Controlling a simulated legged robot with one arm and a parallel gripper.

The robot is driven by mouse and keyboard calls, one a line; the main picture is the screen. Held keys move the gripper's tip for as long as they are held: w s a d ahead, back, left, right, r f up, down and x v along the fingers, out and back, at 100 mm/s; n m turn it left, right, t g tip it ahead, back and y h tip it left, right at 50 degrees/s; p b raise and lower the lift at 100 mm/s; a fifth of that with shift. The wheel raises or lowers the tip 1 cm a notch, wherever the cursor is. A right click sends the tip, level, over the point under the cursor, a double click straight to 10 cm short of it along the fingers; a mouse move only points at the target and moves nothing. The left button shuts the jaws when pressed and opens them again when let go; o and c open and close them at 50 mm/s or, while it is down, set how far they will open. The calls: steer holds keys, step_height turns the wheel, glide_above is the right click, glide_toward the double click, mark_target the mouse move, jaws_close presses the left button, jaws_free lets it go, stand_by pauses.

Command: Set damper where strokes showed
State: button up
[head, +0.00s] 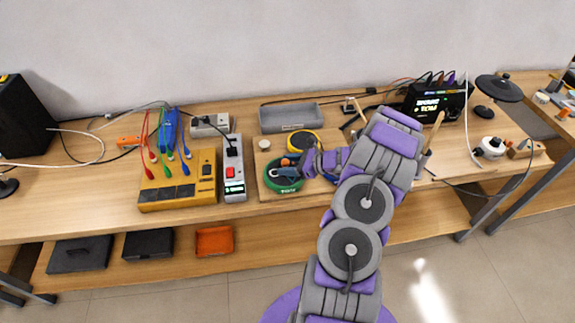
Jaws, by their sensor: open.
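A green-rimmed round pad (270,184) sits on a wooden board at the table's front middle. A yellow-rimmed round pad (317,139) lies behind it. A bit of blue rim (329,178) shows to the right, mostly hidden by my arm. My purple-grey gripper (290,170) is open and low over the green pad. Small dark, blue and orange parts show over the green pad's face; I cannot tell which are my fingers and which a separate piece. I cannot surely pick out the damper. A lit black screen box (434,103) stands at the back right, its text too small to read surely.
A grey tray (290,117) lies behind the board, with a small beige disc (265,145) left of the pads. A power strip (233,165) and a yellow box with coloured cables (178,185) stand left. A black cymbal-like disc (499,87) stands right. Wooden sticks flank my arm.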

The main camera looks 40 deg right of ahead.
steer(key=p+v, duration=0.3)
steer(key=v, duration=0.9)
steer(key=a+r+n+g+y, duration=0.1)
steer(key=a+r+n+g, duration=0.5)
steer(key=a, duration=0.8)
steer(key=a+r+n+g+y, duration=0.25)
steer(key=a+r+n, duration=0.6)
steer(key=a, duration=0.65)
steer(key=s+a+r+n+g+h, duration=0.5)
steer(key=s+a+n, duration=0.3)
steer(key=s+a, duration=0.25)
steer(key=s+d+r+n+h, duration=0.1)
steer(key=s+n+h, duration=0.4)
steer(key=s, duration=0.7)
steer(key=shift+s+d+r+n+h, duration=0.25)
steer(key=shift+s+d+n+h, duration=0.2)
steer(key=shift+n, duration=0.6)
steer(key=shift+w, duration=0.1)
steer(key=shift+c, duration=0.3)
